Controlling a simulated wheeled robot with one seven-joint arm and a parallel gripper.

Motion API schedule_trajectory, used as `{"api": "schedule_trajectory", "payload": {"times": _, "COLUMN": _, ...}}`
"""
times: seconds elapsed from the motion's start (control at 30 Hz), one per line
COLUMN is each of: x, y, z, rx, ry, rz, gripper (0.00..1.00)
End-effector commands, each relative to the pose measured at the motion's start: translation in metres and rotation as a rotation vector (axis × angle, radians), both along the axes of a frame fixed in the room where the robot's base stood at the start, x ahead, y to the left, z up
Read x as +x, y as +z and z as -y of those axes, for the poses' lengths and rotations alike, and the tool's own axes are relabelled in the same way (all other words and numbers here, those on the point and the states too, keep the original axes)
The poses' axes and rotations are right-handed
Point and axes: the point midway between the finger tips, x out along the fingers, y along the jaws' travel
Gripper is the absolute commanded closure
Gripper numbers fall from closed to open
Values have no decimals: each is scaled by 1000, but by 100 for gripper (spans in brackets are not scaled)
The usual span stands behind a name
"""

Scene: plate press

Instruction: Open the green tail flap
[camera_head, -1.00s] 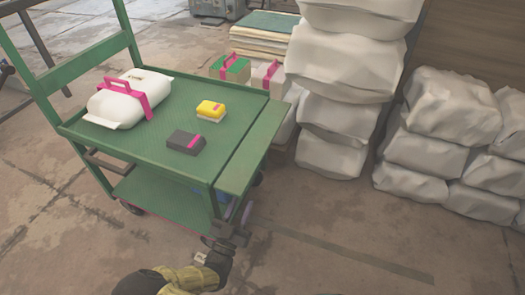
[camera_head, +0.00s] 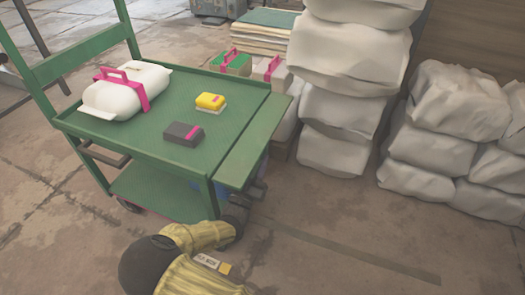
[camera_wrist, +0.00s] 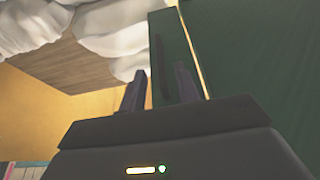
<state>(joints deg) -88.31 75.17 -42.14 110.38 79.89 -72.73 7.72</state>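The green tail flap (camera_head: 254,142) is the narrow panel along the right end of the green cart (camera_head: 130,157). It looks about level with the cart's top, with a thin gap between them. In the wrist view the flap (camera_wrist: 183,50) is seen from close by, with a dark upright strip on it and a bright seam at its right. My gripper (camera_head: 258,189) is low at the flap's near corner, partly hidden. In the wrist view my gripper (camera_wrist: 158,82) has its two fingers apart, with the flap beyond them. I cannot tell whether they touch it.
On the cart top are a white bundle (camera_head: 112,96) with a pink strap, a yellow block (camera_head: 210,101) and a dark grey block (camera_head: 178,133). White sacks (camera_head: 350,95) are stacked behind and right of the flap.

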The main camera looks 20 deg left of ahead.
Motion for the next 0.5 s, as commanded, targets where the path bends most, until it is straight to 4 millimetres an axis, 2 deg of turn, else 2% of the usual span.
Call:
{"api": "schedule_trajectory", "payload": {"times": 0.1, "x": 20, "y": 5, "z": 2, "rx": 2, "ry": -1, "rz": 3, "gripper": 68}}
{"api": "schedule_trajectory", "payload": {"times": 0.23, "x": 37, "y": 13, "z": 3, "rx": 1, "ry": -1, "rz": 2, "gripper": 68}}
{"api": "schedule_trajectory", "payload": {"times": 0.5, "x": 47, "y": 20, "z": 3, "rx": 0, "ry": 1, "rz": 1, "gripper": 68}}
